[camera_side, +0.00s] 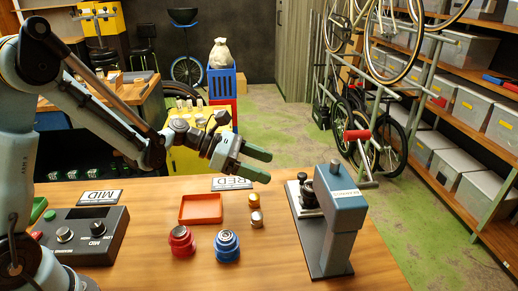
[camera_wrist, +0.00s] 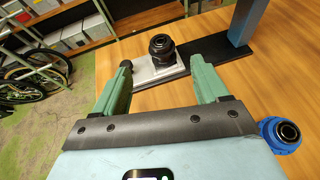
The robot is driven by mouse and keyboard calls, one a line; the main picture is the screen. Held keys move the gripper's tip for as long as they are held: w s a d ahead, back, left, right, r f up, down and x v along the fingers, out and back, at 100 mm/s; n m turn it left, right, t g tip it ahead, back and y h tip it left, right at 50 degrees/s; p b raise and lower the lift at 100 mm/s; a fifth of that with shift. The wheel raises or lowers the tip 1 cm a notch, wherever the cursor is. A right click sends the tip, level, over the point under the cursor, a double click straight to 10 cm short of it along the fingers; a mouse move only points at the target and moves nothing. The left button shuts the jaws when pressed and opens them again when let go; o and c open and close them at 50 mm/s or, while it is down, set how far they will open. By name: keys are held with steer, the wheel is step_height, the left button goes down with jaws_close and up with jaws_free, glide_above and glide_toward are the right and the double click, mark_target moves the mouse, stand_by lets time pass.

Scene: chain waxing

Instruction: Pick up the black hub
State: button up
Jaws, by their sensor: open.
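The black hub (camera_side: 309,198) sits on the silver plate at the base of a blue-grey press on the table. In the wrist view the black hub (camera_wrist: 162,48) stands upright beyond my fingertips, roughly midway between them. My gripper (camera_side: 267,167) is open and empty, above the table to the left of the press. In the wrist view my gripper (camera_wrist: 162,72) has its two green fingers spread, with a gap between them and the hub. The press partly hides the hub's right side in the side view.
The blue-grey press (camera_side: 336,215) rises close beside the hub. A blue hub (camera_side: 227,245), a red hub (camera_side: 181,241), a red tray (camera_side: 201,209) and two small metal parts (camera_side: 255,209) lie nearer. A dark control box (camera_side: 86,236) stands left.

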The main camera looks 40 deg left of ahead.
mark_target(305, 186)
steer(key=x, duration=1.2)
steer(key=c, duration=1.3)
steer(key=shift+r, duration=0.15)
